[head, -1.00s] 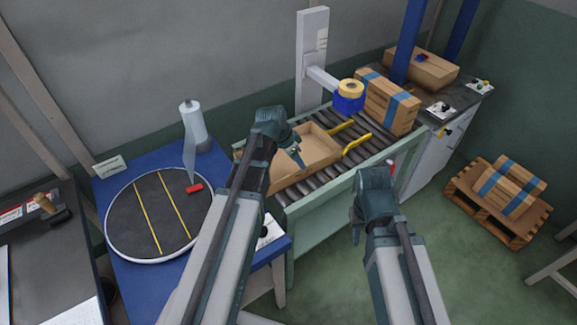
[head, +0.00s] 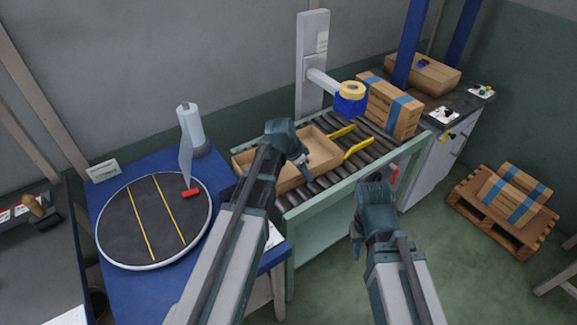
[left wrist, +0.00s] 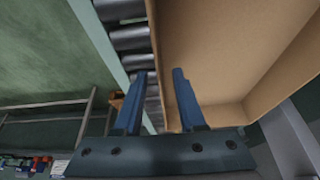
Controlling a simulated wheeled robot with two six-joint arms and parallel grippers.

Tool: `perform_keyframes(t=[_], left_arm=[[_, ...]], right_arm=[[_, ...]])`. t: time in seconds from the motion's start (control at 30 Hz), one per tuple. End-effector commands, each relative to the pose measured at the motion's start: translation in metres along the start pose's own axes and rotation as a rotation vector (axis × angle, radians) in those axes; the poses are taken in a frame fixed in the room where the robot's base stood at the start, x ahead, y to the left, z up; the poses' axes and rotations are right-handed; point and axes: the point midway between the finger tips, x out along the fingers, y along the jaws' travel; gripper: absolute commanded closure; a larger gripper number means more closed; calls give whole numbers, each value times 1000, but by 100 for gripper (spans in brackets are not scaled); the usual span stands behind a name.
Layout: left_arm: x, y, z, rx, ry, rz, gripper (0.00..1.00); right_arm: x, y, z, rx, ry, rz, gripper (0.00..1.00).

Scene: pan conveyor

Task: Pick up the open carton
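The open carton (head: 322,146) is a brown box without a lid, lying on the roller conveyor (head: 305,195). My left arm hides part of it in the head view. My left gripper (head: 305,163) points down at the carton's near side. In the left wrist view the left gripper (left wrist: 160,98) is open, with its two blue fingers apart. One carton wall runs between the fingers, and the carton's inside (left wrist: 215,60) fills the right of that view. Whether the fingers touch the wall cannot be told. My right gripper (head: 356,232) hangs in front of the conveyor, away from the carton; its opening is unclear.
Yellow guides (head: 358,148) stand right of the carton. A tape head (head: 350,100) hangs above the conveyor. A taped box (head: 385,103) stands further along. A round turntable (head: 150,225) is on the blue table at left. A pallet (head: 490,225) with boxes stands at right.

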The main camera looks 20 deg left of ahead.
Motion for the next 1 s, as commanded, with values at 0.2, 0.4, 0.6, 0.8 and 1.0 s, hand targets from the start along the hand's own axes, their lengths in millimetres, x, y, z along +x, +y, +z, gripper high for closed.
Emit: perform_keyframes(t=[0.2,0.4,0.6,0.8,1.0], left_arm=[[0,0,0,0,0,0,100],[0,0,0,0,0,0,100],[0,0,0,0,0,0,100],[0,0,0,0,0,0,100],[0,0,0,0,0,0,100]], right_arm=[[0,0,0,0,0,0,70],[0,0,0,0,0,0,70],[0,0,0,0,0,0,70],[0,0,0,0,0,0,70],[0,0,0,0,0,0,70]])
